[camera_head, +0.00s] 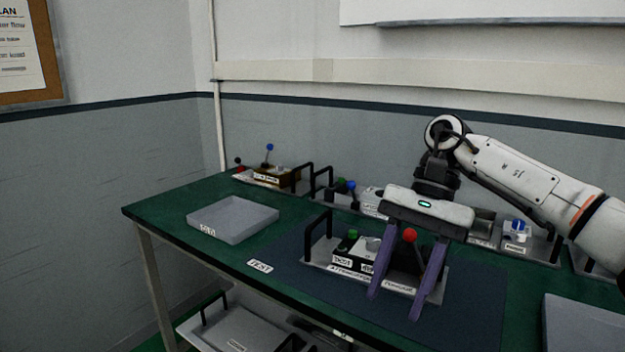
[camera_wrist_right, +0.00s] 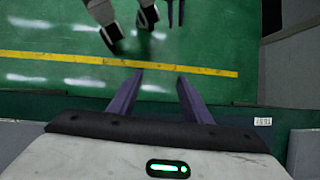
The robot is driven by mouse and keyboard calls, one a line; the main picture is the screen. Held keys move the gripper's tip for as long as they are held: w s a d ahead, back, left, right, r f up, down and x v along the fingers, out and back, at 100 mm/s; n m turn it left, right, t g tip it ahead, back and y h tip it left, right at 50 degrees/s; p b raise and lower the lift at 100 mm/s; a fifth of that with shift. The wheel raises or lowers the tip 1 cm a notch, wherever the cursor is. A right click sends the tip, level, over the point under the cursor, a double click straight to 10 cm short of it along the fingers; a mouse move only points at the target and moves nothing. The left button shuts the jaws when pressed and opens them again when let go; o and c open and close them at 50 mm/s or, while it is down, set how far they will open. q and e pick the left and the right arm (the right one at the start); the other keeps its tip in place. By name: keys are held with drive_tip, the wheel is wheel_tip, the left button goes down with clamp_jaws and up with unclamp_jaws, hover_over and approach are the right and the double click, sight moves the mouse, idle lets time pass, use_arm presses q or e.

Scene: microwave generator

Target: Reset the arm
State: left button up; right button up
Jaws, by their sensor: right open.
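My right gripper (camera_head: 397,300) hangs from the arm coming in from the right, fingers pointing down and apart. It is in front of a grey handled tray (camera_head: 318,253) holding a black device with a green button, a grey knob and a red-balled lever (camera_head: 410,236). The fingers overlap the tray in the picture; I cannot tell whether they touch it. Nothing shows between the fingers in the right wrist view (camera_wrist_right: 160,75). My left arm is not in the head view. Two dark bars at the top of the wrist view may be my left gripper's fingers (camera_wrist_right: 175,12).
The tray stands on a dark blue mat (camera_head: 470,325) on the green table (camera_head: 165,208). An empty grey bin (camera_head: 233,222) is at the left. More trays with devices line the back edge (camera_head: 270,172). A grey bin (camera_head: 582,325) is at the right. A lower shelf holds another tray.

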drive_tip(key=s+a+f+m+y, duration=0.3)
drive_tip(key=a+m+y, duration=0.35)
drive_tip(key=a, duration=0.45)
drive_tip(key=s+a+f+m+y, duration=0.3)
drive_tip(key=a+m+y, duration=0.2)
drive_tip(key=a+y, duration=0.45)
drive_tip(key=w+d+f+n+t+h, duration=0.1)
drive_tip(key=d+f+n+t+h, duration=0.7)
drive_tip(key=n, duration=0.8)
drive_tip(key=w+d+f+n+t+h, duration=0.25)
drive_tip(key=d+f+n+t, duration=0.25)
drive_tip(key=f+n+t, duration=0.95)
use_arm(q)
drive_tip(key=shift+w, duration=0.45)
use_arm(e)
drive_tip(key=s+d+f+m+g+h, duration=0.3)
drive_tip(key=s+d+f+m+g, duration=0.2)
drive_tip(key=s, duration=0.5)
drive_tip(key=s+d+f+m+g+h, duration=0.4)
drive_tip(key=s+d+f+g, duration=0.1)
drive_tip(key=s+f, duration=0.4)
drive_tip(key=shift+s+d+m, duration=0.4)
drive_tip(key=shift+s+d, duration=0.2)
drive_tip(key=shift+d, duration=0.25)
